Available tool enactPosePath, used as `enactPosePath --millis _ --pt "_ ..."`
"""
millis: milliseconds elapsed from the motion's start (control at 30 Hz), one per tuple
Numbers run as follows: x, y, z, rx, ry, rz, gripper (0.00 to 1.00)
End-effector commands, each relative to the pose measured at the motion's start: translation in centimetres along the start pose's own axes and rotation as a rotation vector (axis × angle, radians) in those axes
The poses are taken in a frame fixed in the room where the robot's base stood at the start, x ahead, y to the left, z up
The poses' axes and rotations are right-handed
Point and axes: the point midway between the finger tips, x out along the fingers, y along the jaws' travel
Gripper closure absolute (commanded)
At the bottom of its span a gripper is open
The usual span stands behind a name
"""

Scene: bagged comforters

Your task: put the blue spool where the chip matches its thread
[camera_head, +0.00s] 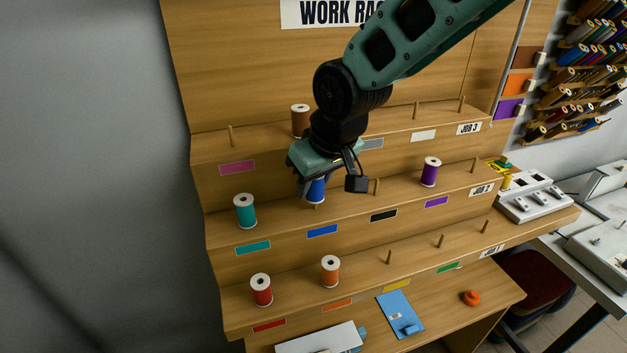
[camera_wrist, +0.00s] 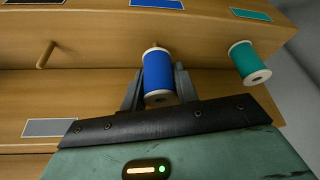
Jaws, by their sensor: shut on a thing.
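My gripper (camera_head: 315,178) is shut on the blue spool (camera_head: 316,190), above the middle shelf. In the wrist view, the blue spool (camera_wrist: 158,76) stands between the two fingers (camera_wrist: 158,90). A wooden peg shows just past the spool's lower flange; I cannot tell whether its tip is inside the spool. The blue chip (camera_head: 322,231) is on the middle shelf's front edge below the spool; it also shows in the wrist view (camera_wrist: 157,3). The teal spool (camera_head: 245,211) stands to the left, above the teal chip (camera_head: 252,248).
A purple spool (camera_head: 430,171) stands right on the middle shelf, beyond an empty peg (camera_head: 376,187) above the black chip (camera_head: 383,215). A brown spool (camera_head: 300,121) is on the upper shelf. Red (camera_head: 261,290) and orange (camera_head: 330,271) spools stand on the lower shelf.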

Motion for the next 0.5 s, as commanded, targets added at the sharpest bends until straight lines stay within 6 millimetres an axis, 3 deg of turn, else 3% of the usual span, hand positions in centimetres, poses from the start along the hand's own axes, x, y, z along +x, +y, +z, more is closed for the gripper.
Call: enactPosePath --millis 500 --pt "0.75 0.0 0.31 0.0 0.0 0.0 0.92"
